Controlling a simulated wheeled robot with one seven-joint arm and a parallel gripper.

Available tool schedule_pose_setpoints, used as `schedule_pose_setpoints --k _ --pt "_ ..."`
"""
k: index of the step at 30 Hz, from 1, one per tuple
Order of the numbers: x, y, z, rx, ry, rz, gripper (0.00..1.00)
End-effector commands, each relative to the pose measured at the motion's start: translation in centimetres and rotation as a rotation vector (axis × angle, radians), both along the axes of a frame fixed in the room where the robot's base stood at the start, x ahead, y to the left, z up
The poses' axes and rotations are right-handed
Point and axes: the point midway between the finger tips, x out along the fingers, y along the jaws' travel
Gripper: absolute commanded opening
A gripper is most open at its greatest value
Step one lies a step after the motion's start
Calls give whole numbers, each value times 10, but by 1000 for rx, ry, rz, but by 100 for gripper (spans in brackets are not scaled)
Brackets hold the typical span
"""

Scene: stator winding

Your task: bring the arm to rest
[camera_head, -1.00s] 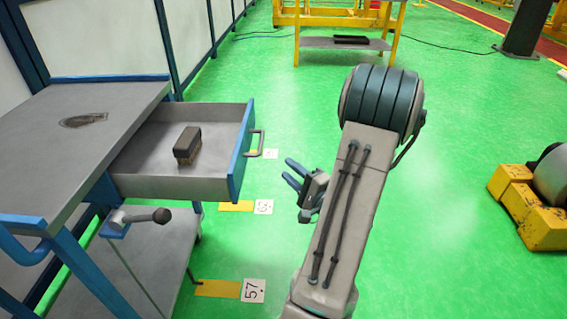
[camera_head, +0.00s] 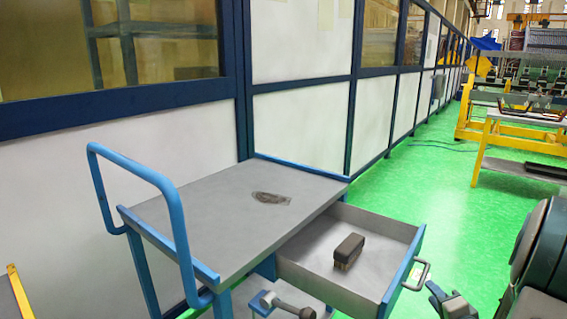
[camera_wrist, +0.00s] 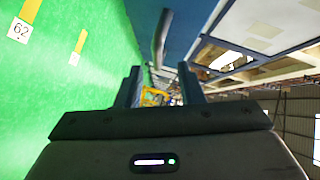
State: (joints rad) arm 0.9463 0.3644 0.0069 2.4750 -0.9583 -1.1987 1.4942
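My gripper shows in the wrist view (camera_wrist: 160,84) with its two dark fingers apart and nothing between them. In the head view my gripper (camera_head: 445,294) is at the lower right, just to the right of the open drawer's handle, partly cut off by the picture's bottom edge. My arm fills the right edge of the head view. It appears clear of the drawer, though the exact gap cannot be told.
A blue-framed grey cart (camera_head: 200,232) stands left of my arm. White wall panels (camera_head: 300,125) stand behind. Green floor (camera_head: 445,215) is free beyond the drawer.

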Motion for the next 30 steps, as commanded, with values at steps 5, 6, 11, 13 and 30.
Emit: schedule_pose_setpoints --k 5,6,11,13,30 --pt "18 16 42 -246 174 -10 34" --pt "21 20 50 -296 213 -11 34" --pt "23 40 85 -485 381 4 34" --pt "20 52 102 -558 457 22 34" --pt "-86 207 225 -881 951 576 34"
